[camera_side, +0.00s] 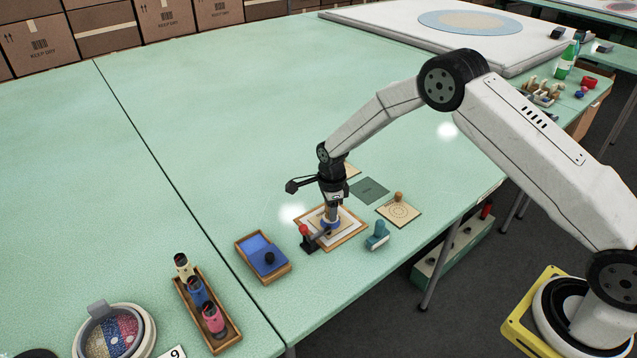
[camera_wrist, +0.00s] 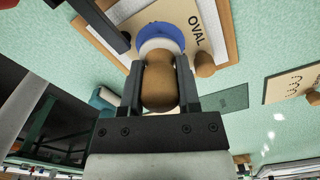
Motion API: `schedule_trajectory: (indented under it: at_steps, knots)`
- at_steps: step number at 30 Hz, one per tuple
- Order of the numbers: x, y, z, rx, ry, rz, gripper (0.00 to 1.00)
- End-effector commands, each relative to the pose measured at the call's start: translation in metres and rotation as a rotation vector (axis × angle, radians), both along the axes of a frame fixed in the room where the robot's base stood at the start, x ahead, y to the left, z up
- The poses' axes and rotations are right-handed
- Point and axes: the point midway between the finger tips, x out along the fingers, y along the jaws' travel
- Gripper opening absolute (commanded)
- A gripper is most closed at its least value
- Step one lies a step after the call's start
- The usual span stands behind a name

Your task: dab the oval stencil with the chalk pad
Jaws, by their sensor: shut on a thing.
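My gripper (camera_wrist: 160,90) is shut on the brown wooden handle of the chalk pad (camera_wrist: 160,45), which has a white collar and a blue base. The side view also shows the pad's blue base (camera_side: 331,224) below my gripper (camera_side: 333,203). The oval stencil (camera_wrist: 208,35) is a tan plate marked OVAL with a wooden knob. It lies within a wood-edged frame (camera_side: 352,236) with a white inside. The pad is over the stencil and hides its middle, including any opening. I cannot tell whether the pad touches it.
A red-topped dark clamp (camera_side: 306,236) stands at the frame's left edge. A teal object (camera_side: 377,236) and another knobbed stencil (camera_side: 400,215) are to the right. A blue-filled tray (camera_side: 262,248) and a bottle rack (camera_side: 207,310) stand at left.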

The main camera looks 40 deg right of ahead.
Motion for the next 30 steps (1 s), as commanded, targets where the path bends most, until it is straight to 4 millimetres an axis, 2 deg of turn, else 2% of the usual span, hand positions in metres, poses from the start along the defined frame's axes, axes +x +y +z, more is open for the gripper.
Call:
schedule_trajectory:
  at_steps: [30]
  knots:
    - [0.0002,0.0,-0.0086,0.0,-0.001,0.0,0.0]
